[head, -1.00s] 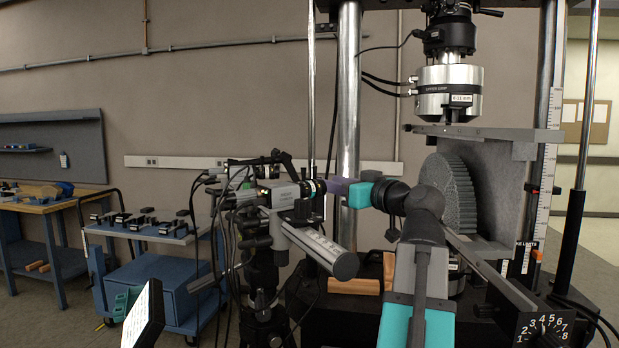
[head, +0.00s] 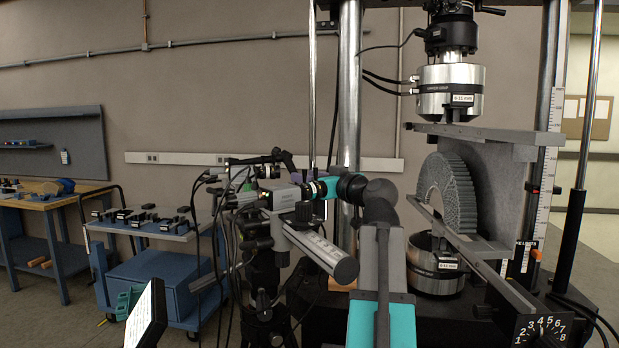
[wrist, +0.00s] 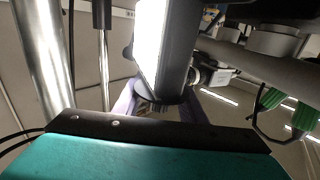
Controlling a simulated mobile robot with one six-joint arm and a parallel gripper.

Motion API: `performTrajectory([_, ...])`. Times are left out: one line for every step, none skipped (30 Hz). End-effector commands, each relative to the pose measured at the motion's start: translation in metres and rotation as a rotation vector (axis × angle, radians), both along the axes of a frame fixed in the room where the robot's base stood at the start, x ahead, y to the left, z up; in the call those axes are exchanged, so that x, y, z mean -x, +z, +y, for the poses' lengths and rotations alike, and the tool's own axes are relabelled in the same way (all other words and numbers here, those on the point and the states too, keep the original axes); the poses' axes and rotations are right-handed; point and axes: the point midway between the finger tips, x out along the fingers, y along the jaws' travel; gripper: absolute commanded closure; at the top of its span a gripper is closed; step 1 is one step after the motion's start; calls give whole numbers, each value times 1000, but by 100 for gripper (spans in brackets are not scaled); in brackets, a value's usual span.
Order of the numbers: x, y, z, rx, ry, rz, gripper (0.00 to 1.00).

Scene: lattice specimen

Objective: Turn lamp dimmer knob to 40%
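My gripper (wrist: 158,112) has purple fingers; in the wrist view they stand apart on either side of a dark body with a ribbed end (wrist: 157,104) and a bright white face (wrist: 150,40). That body hides part of the fingers, and no contact shows. A black dial box (head: 543,328) numbered 1 to 8 is at the lower right. I cannot tell which part is the lamp dimmer knob, or its setting.
A grey cylinder (head: 318,254) projects from the camera stand, with loose cables around it. The test frame's steel column (head: 349,90) is close behind my arm. A toothed grey half-ring (head: 450,195) sits between the grips. A blue cart (head: 165,285) stands at the left.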

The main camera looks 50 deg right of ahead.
Motion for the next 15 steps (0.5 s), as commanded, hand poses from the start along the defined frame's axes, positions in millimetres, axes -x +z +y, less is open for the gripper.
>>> performTrajectory([0,0,0,0,0,0,63])
performTrajectory([0,0,0,0,0,0,63])
performTrajectory([0,0,0,0,-1,0,63])
performTrajectory([0,0,0,0,-1,0,63])
performTrajectory([0,0,0,0,-1,0,63])
performTrajectory([0,0,0,0,-1,0,63])
performTrajectory([0,0,0,0,-1,0,64])
performTrajectory([0,0,0,0,-1,0,70])
performTrajectory([0,0,0,0,-1,0,76])
performTrajectory([0,0,-1,0,-1,0,81])
performTrajectory([0,0,-1,0,-1,0,86])
performTrajectory([0,0,-1,0,-1,0,93])
performTrajectory([0,0,-1,0,-1,0,98])
performTrajectory([0,0,-1,0,-1,0,100])
performTrajectory([0,0,-6,-1,-2,0,100])
